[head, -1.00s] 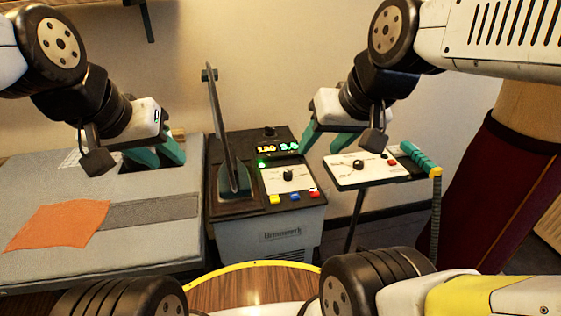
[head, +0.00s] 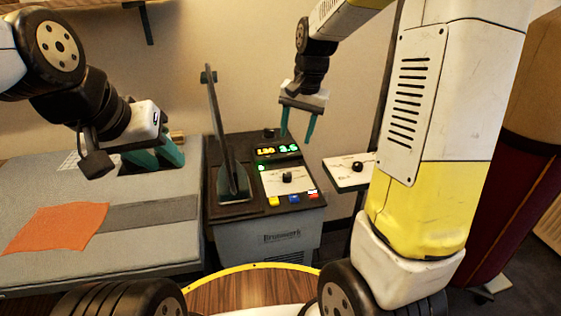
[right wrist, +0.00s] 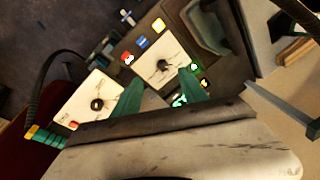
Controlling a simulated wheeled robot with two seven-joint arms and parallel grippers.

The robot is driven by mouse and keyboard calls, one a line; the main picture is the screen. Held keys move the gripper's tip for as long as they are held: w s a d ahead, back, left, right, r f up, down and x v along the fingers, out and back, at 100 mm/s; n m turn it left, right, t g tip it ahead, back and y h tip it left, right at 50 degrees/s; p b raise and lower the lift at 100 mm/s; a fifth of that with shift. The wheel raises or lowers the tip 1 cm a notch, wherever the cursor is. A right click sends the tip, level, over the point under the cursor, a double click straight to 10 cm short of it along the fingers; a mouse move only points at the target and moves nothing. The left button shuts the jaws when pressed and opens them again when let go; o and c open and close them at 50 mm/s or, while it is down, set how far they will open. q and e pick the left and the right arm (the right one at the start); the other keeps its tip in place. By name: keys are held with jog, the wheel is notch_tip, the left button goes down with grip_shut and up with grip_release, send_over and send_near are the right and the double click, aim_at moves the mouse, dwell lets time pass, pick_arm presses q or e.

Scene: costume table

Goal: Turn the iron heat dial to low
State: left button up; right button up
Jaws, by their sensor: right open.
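A dark console (head: 265,219) carries a white panel with a black round dial (head: 287,177), and the dial also shows in the right wrist view (right wrist: 163,66). A second white panel (head: 345,172) with its own black knob (head: 358,166) stands to the right, partly hidden by my right arm. No readable label tells which knob is the heat dial. My right gripper (head: 295,139) is open and empty above the console's back, pointing down, apart from the dial. My left gripper (head: 157,160) looks open and empty over the grey board at left.
A tall dark upright plate (head: 222,140) stands on the console's left side, near the dial. Lit displays (head: 277,151) sit behind the dial, coloured buttons (head: 293,198) in front. An orange cloth (head: 55,228) lies on the grey board (head: 150,260).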

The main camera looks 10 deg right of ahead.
aim_at(287, 174)
jog(key=w+f, duration=0.2)
jog(key=f, duration=0.2)
jog(key=w+f+m+g+h, duration=0.1)
jog(key=w+f, duration=0.2)
jog(key=f, duration=0.1)
jog(key=w+a+f+m+g, duration=0.1)
jog(key=w+f, duration=0.1)
jog(key=f, duration=0.2)
jog(key=shift+w, duration=0.35)
notch_tip(287, 174, down, 8)
jog(key=shift+r, duration=0.15)
grip_shut()
